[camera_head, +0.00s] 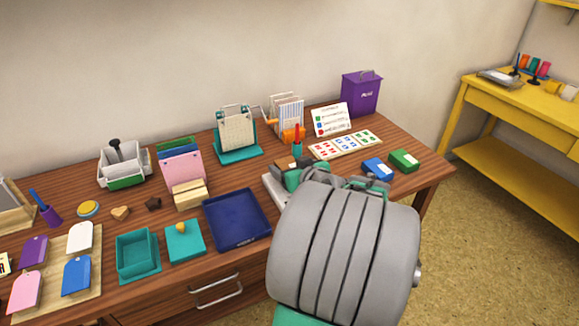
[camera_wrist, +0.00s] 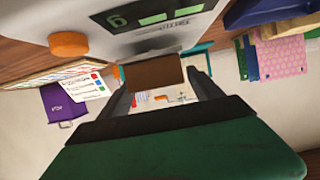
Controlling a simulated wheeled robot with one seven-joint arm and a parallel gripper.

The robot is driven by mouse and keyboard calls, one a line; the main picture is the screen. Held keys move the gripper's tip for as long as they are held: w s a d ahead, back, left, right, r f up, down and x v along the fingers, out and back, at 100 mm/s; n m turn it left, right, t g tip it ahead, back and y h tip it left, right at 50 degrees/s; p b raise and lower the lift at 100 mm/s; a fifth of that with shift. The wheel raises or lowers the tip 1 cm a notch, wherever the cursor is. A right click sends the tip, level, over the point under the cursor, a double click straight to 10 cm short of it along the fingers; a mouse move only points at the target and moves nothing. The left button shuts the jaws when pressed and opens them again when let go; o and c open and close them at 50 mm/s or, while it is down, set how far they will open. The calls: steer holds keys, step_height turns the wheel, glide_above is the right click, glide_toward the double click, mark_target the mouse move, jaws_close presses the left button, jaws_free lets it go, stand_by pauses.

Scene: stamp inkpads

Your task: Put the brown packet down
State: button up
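The brown packet (camera_wrist: 155,72) is a small plain brown block. In the wrist view it sits between the two fingers of my gripper (camera_wrist: 160,88), which look shut on it. In the head view the packet (camera_head: 282,162) shows at the far side of my gripper (camera_head: 292,168), partly hidden by my wrist. A pale scale (camera_wrist: 140,25) with a green display and an orange button is close to the packet in the wrist view. In the head view only the left edge of the scale (camera_head: 271,190) shows. I cannot tell whether the packet touches the scale.
A dark blue tray (camera_head: 265,232) lies left of the scale. Behind stand a teal-based calendar stand (camera_head: 237,157) and a pot with a red item (camera_head: 297,150). A stamp sheet (camera_head: 345,144), blue box (camera_head: 377,168) and green box (camera_head: 404,160) lie right. Bare wood shows near the right edge.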

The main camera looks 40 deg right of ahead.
steer(key=shift+r+p, duration=0.3)
steer(key=v, duration=1)
steer(key=shift+s+p, duration=0.35)
steer(key=shift+s, duration=0.05)
steer(key=shift+s+a+r, duration=0.25)
steer(key=shift+s+a, duration=0.05)
steer(key=shift+s, duration=0.2)
steer(key=w+a+r+n+g+y+p, duration=0.1)
steer(key=w+a+g+y+p, duration=0.15)
steer(key=a+p, duration=0.4)
steer(key=w+a+r+n+g+y+p, duration=0.1)
steer(key=w+a+n+g+y+p, duration=0.15)
steer(key=a, duration=0.75)
steer(key=s+a+r+g+p, duration=0.2)
steer(key=a+r+p, duration=0.1)
steer(key=a, duration=0.3)
steer(key=s+a+r+g+h+p, duration=0.1)
steer(key=s+a+r+g+p, duration=0.1)
steer(key=a, duration=0.3)
steer(key=shift+s+a+r+g+p, duration=0.45)
steer(key=shift+r+p, duration=0.2)
steer(key=shift+p, duration=0.2)
